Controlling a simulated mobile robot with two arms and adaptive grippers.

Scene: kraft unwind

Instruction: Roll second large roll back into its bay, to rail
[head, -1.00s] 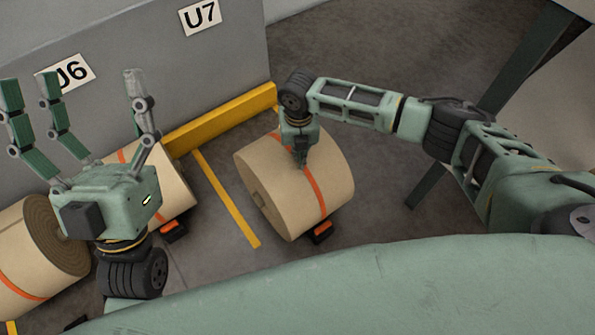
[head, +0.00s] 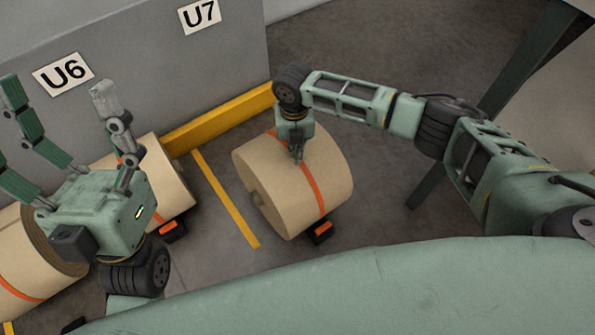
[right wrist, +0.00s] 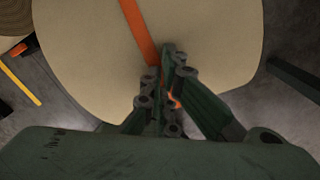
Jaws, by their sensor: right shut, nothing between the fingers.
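The large kraft roll (head: 285,205) with an orange band lies on the floor in the middle of the head view, right of a yellow floor line. My right gripper (head: 297,158) is shut and empty, its fingertips at the roll's upper side near the band. In the right wrist view the shut fingers (right wrist: 165,65) are against or just over the roll (right wrist: 210,45) beside the band; I cannot tell if they touch. The yellow rail (head: 215,120) runs along the foot of the grey wall. My left gripper (head: 60,130) is open and empty, raised at the left.
Two more banded rolls stand at the left, one (head: 170,185) near the rail and one (head: 30,260) at the picture's edge. Orange-and-black chocks lie by the rolls, one (head: 320,232) at the middle roll. Signs U6 (head: 62,73) and U7 (head: 199,15) mark the wall. Floor beyond the roll is clear.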

